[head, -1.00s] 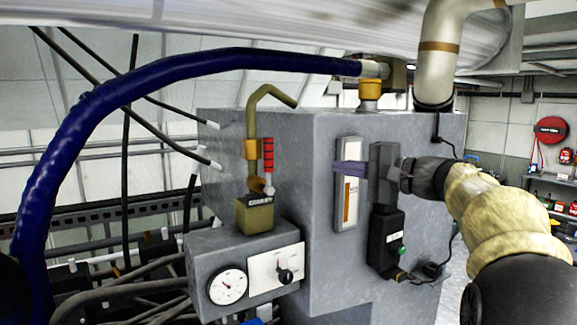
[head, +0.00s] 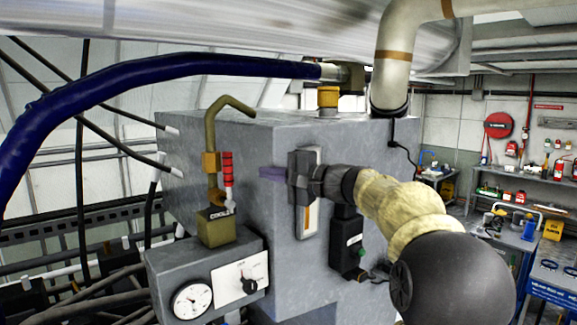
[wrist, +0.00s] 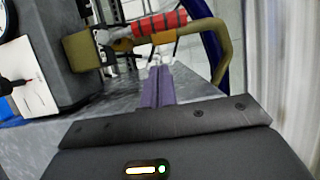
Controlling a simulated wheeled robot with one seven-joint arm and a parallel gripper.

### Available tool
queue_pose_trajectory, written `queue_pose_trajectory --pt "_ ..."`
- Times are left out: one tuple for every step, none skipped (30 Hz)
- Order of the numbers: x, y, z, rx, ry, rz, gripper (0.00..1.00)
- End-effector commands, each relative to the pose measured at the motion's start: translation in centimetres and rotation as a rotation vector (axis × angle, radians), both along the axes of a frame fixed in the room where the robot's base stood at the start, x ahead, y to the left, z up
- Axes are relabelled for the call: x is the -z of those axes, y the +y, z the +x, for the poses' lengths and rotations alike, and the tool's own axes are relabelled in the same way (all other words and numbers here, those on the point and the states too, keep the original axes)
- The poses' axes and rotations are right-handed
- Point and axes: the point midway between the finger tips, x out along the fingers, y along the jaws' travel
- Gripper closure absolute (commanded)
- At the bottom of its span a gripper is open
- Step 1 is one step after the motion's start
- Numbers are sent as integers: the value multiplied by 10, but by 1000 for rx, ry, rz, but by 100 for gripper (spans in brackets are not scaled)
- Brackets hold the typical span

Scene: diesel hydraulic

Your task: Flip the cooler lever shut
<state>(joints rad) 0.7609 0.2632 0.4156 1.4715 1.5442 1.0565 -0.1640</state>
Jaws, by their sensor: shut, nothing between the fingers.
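The cooler lever (head: 227,170) has a red ribbed grip and stands upright beside the olive pipe, above the brass valve block (head: 216,226) labelled "COOLER". My gripper (head: 264,173) is to the right of the lever, with its purple fingers together and pointing left toward it. A gap shows between fingertips and lever in the head view. In the wrist view the red grip (wrist: 160,22) lies across the top, beyond the closed fingertips (wrist: 157,72). The fingers hold nothing.
The large grey box (head: 300,255) is behind and below my gripper. A gauge (head: 192,301) and a white switch panel (head: 240,282) sit on the smaller box below the lever. A thick blue hose (head: 150,85) arches above. The bent olive pipe (head: 212,135) rises close to the lever.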

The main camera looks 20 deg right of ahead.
Motion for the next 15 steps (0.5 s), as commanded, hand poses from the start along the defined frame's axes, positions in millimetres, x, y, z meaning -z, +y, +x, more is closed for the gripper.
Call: queue_pose_trajectory --pt "-5 7 7 -4 2 2 100" --pt "-5 10 11 -4 3 3 100" --pt "-5 17 13 -4 2 2 100" --pt "-5 22 13 -3 1 2 100" --pt "-4 27 13 -3 2 1 100" --pt "-4 33 13 -2 2 1 100" --pt "-4 36 13 -2 2 1 100" --pt "-4 40 14 -2 1 0 100" --pt "-3 44 14 -2 1 1 100" --pt "-2 46 14 -2 1 2 100" --pt "-2 47 14 -1 1 1 100" --pt "-1 49 14 1 0 0 100" --pt "-1 49 15 1 0 0 100" --pt "0 50 15 1 0 0 100" --pt "0 50 15 1 0 0 100"
